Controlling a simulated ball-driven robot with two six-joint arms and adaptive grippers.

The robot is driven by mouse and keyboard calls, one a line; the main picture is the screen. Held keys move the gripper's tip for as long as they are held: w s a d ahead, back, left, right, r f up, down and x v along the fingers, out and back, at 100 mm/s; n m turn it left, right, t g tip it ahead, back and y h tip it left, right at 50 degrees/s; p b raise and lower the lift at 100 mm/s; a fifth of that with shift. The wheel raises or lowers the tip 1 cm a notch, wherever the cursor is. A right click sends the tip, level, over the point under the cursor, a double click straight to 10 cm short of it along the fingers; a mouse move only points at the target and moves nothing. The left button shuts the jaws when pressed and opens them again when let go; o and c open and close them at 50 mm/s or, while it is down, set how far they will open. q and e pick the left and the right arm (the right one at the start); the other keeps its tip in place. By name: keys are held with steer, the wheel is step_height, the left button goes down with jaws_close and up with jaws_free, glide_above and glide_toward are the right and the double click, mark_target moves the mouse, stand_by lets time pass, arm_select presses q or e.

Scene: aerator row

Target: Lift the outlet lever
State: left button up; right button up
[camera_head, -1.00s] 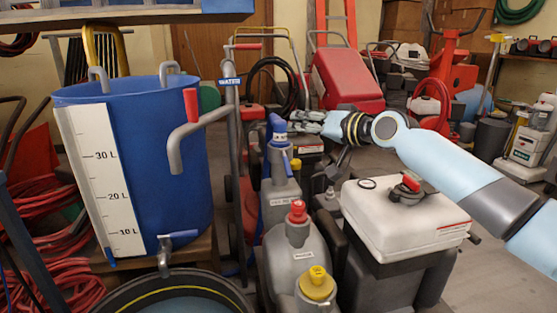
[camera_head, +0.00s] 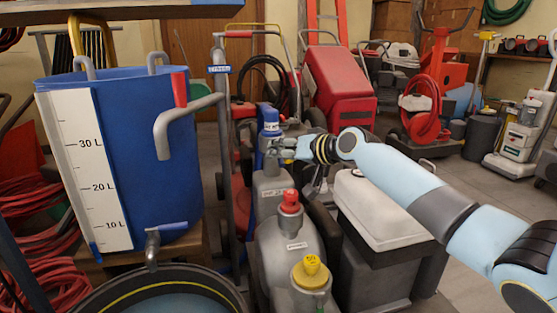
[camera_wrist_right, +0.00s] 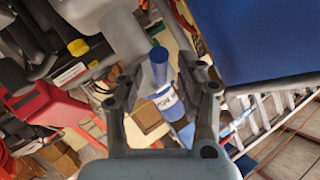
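My right gripper (camera_head: 284,148) is well to the right of the lever, beside the blue-topped grey container (camera_head: 271,190). In the right wrist view my gripper (camera_wrist_right: 160,72) has its two fingers spread apart. A blue top with a white label (camera_wrist_right: 165,98) shows between them; I cannot tell whether they touch it. My left gripper is not in view.
A black-rimmed tub (camera_head: 105,300) stands below the tap. Red-capped (camera_head: 289,200) and yellow-capped (camera_head: 311,270) containers and a white-topped box (camera_head: 375,215) stand in front of my right arm.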

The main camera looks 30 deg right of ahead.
steer(key=shift+x, duration=0.75)
jaws_close()
